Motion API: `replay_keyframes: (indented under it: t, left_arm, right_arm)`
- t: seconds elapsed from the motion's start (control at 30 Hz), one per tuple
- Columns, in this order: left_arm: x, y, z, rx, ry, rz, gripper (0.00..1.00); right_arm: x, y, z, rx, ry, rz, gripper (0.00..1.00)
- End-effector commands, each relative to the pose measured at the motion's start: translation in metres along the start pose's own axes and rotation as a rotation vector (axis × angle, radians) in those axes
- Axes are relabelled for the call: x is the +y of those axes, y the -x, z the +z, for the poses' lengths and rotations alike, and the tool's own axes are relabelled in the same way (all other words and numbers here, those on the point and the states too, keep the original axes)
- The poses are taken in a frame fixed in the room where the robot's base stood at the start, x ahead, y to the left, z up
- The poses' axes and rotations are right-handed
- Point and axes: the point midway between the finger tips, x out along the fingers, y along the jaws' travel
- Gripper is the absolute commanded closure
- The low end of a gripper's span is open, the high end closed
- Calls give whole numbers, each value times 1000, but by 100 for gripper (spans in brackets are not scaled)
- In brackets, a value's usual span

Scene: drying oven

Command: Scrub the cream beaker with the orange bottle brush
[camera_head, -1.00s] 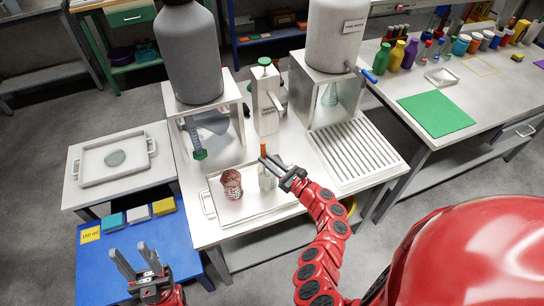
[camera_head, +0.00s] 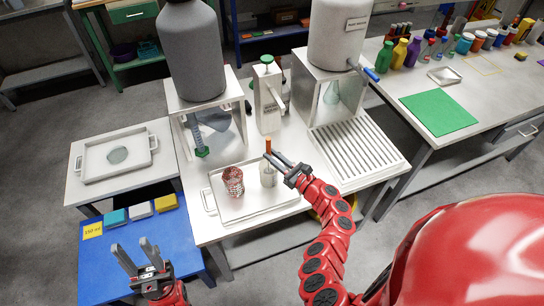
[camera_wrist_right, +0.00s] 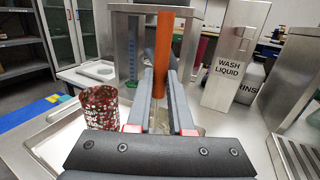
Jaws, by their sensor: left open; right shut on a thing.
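The orange brush handle (camera_head: 268,145) stands upright, with my right gripper (camera_head: 271,158) shut on it; it also shows between the fingers in the right wrist view (camera_wrist_right: 163,45). Directly below is a pale cream beaker (camera_head: 268,178) on the tray (camera_head: 225,208). The brush's lower end is hidden, seemingly inside the beaker; I cannot tell how deep it sits. My left gripper (camera_head: 137,257) is open and empty, over the blue table (camera_head: 100,265) at lower left.
A red-patterned cup (camera_head: 233,182) stands just left of the beaker on the tray. Behind are the wash liquid dispenser (camera_head: 268,98), a grey tank (camera_head: 190,50) and a white tank (camera_head: 335,35). A ribbed drain board (camera_head: 358,150) lies to the right.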

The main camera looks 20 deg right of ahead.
Motion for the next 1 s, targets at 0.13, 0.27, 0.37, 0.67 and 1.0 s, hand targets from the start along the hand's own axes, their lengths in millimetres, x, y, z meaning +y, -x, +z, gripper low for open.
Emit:
replay_keyframes:
  t: [0.13, 0.27, 0.37, 0.67, 1.0]
  left_arm:
    - [0, 0, 0, 0, 0, 0, 55]
    - [0, -2, 0, 0, 0, 0, 55]
    - [0, -7, -1, 0, 0, 0, 55]
    - [-2, -32, -5, 0, 0, 0, 55]
    - [-3, -58, -10, 0, 0, 0, 55]
  right_arm:
    - [0, 0, -1, 2, 0, 0, 100]
    - [0, 0, 1, 1, 0, 0, 100]
    - [0, 0, 8, 1, 0, 0, 100]
    - [0, -2, 36, 0, 0, 0, 100]
    - [0, -4, 66, -1, 0, 0, 100]
